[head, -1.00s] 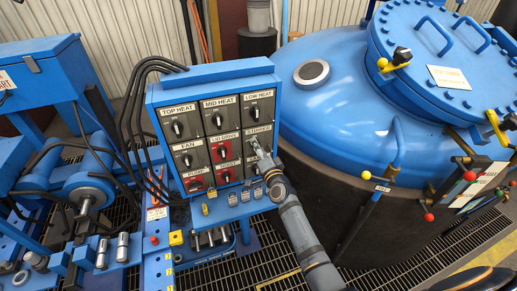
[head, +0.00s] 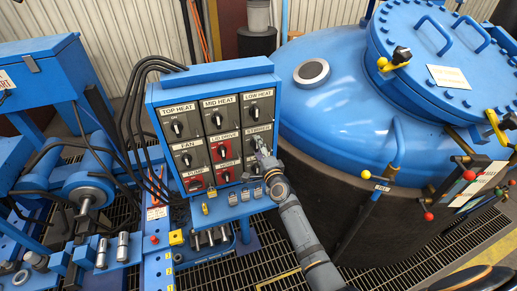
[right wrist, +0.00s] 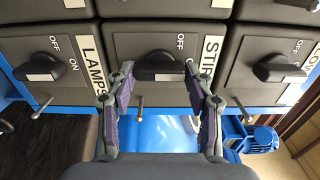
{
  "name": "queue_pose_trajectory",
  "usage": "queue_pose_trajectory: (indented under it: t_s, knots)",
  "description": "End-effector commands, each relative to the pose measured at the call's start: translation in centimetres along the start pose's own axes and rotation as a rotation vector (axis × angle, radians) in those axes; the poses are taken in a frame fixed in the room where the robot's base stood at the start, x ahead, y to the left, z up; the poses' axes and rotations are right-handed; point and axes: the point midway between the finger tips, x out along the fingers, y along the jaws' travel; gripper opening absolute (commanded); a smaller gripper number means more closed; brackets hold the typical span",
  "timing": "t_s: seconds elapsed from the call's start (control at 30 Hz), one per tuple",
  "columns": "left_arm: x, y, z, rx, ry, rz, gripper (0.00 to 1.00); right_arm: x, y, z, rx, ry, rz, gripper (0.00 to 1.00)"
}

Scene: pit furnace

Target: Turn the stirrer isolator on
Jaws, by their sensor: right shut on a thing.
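The stirrer isolator (right wrist: 160,67) is a black rotary knob on a dark grey panel, beside a partly hidden "STIR" label in the right wrist view. "OFF" shows by it; no "ON" mark shows there. My right gripper (right wrist: 160,72) has a finger on each side of the knob and is shut on it. The knob's bar lies across the picture between the fingertips. In the head view, my right gripper (head: 258,147) covers the knob, just below the stirrer label (head: 258,130).
The control box (head: 216,72) carries several other knobs close around. The lamps knob (right wrist: 42,68) and another knob (right wrist: 277,69) flank the stirrer one. The blue vessel (head: 345,85) is close on the right.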

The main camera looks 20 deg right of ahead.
Motion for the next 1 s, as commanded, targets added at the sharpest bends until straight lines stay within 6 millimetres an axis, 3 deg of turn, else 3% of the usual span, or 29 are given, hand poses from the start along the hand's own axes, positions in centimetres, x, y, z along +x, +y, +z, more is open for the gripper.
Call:
queue_pose_trajectory:
  t_s: [0.3,0.33,0.47,0.83,1.0]
  knots:
    - [0.0,0.0,0.0,0.000,0.000,0.000,0.28,0.0,0.1,0.0,0.005,0.000,0.002,0.21]
    - [0.0,0.0,0.0,0.000,0.000,0.000,0.28,0.0,0.1,0.0,0.005,0.000,0.002,0.57]
    - [0.0,0.0,0.0,0.000,0.000,0.000,0.28,0.0,0.1,0.0,0.004,0.000,0.002,0.74]
    - [0.0,-0.3,0.1,0.001,-0.001,-0.004,0.28,-0.2,0.1,0.0,0.000,0.000,0.000,0.75]
    - [0.0,-0.2,0.1,0.001,-0.001,-0.002,0.28,-2.1,0.2,0.0,0.000,0.000,0.002,0.75]
